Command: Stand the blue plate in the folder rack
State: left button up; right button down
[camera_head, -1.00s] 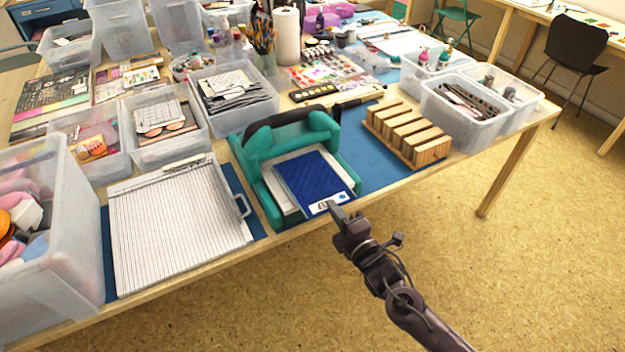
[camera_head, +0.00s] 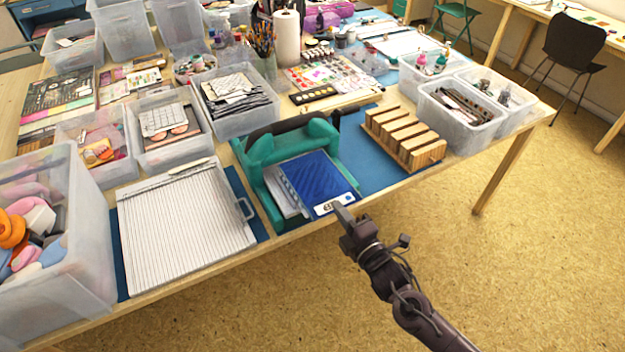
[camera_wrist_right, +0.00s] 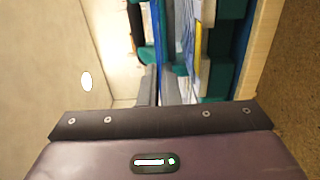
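The blue plate (camera_head: 318,177), with a white label at its near end, is over the teal press (camera_head: 262,160) at the table's front edge. My right gripper (camera_head: 342,210) is shut on the labelled near edge of the plate. In the right wrist view the plate (camera_wrist_right: 157,35) shows edge-on as a thin blue strip running between the two fingers (camera_wrist_right: 160,88). The folder rack (camera_head: 403,138), wooden with several upright slats, stands to the right of the press on a blue mat. Its slots look empty. My left gripper is not in view.
White sheets (camera_head: 284,190) lie in the press under the plate. A ribbed scoring board (camera_head: 185,225) lies left of the press. Clear bins (camera_head: 460,120) stand right of the rack. The blue mat (camera_head: 366,165) between press and rack is mostly bare.

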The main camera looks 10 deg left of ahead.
jog(key=r+p+v, duration=0.2)
jog(key=p+v, duration=0.3)
jog(key=v, duration=0.4)
jog(key=r+p+v, duration=0.2)
jog(key=p+v, duration=0.3)
jog(key=v, duration=0.4)
jog(key=shift+r+p, duration=0.3)
jog(key=shift+p, duration=0.05)
jog(key=shift+s+d, duration=0.1)
